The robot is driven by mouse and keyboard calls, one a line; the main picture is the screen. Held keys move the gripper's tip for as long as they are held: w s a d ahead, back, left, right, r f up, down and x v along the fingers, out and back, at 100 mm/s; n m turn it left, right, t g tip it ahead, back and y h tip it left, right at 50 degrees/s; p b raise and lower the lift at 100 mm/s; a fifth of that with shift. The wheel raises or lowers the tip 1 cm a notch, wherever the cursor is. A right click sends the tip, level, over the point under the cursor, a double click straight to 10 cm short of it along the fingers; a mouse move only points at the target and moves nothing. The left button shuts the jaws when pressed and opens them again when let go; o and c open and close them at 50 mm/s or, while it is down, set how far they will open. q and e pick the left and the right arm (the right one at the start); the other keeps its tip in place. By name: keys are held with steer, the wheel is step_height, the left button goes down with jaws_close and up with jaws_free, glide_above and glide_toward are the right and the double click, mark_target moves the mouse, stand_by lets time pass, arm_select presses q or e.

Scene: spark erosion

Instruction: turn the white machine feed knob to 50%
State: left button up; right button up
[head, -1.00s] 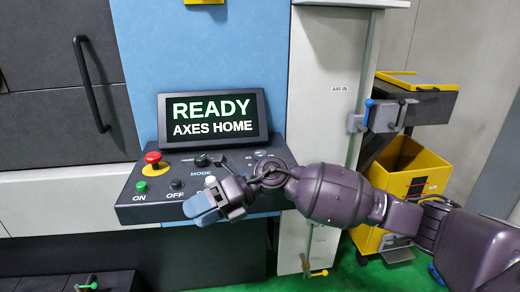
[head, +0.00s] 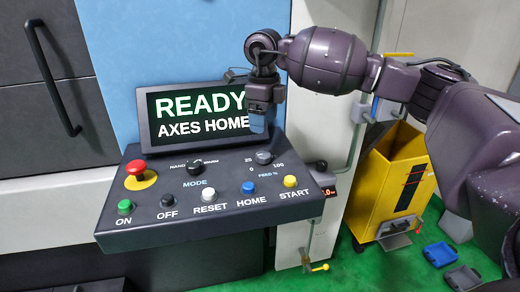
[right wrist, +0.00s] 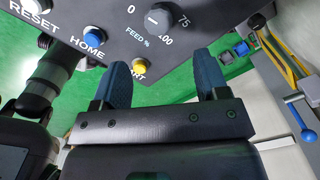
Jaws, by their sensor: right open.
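The feed knob (head: 264,157) is dark grey and sits at the upper right of the sloped control panel (head: 165,232). Its scale shows 0, 25 and 100, with "FEED %" below. The right wrist view shows the feed knob (right wrist: 158,18) near the top edge, with 75 beside it. I cannot tell its exact setting. My right gripper (head: 260,124) hangs above the feed knob, in front of the screen, apart from the knob. Its two blue fingers (right wrist: 161,75) are open, with nothing between them. My left gripper is not in view.
The mode knob (head: 195,167) and red emergency button (head: 136,168) are left of the feed knob. Along the front are several push buttons, including START (head: 290,181) and HOME (head: 249,188). The screen (head: 190,113) stands behind. A yellow bin (head: 385,180) is at right.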

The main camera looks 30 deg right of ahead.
mark_target(263, 154)
step_height(263, 154, down, 9)
steer(key=shift+s, duration=0.1)
steer(key=shift+f, duration=0.5)
steer(key=shift+c, duration=0.5)
steer(key=c, duration=0.8)
steer(key=shift+c, duration=0.2)
steer(key=shift+p, duration=0.3)
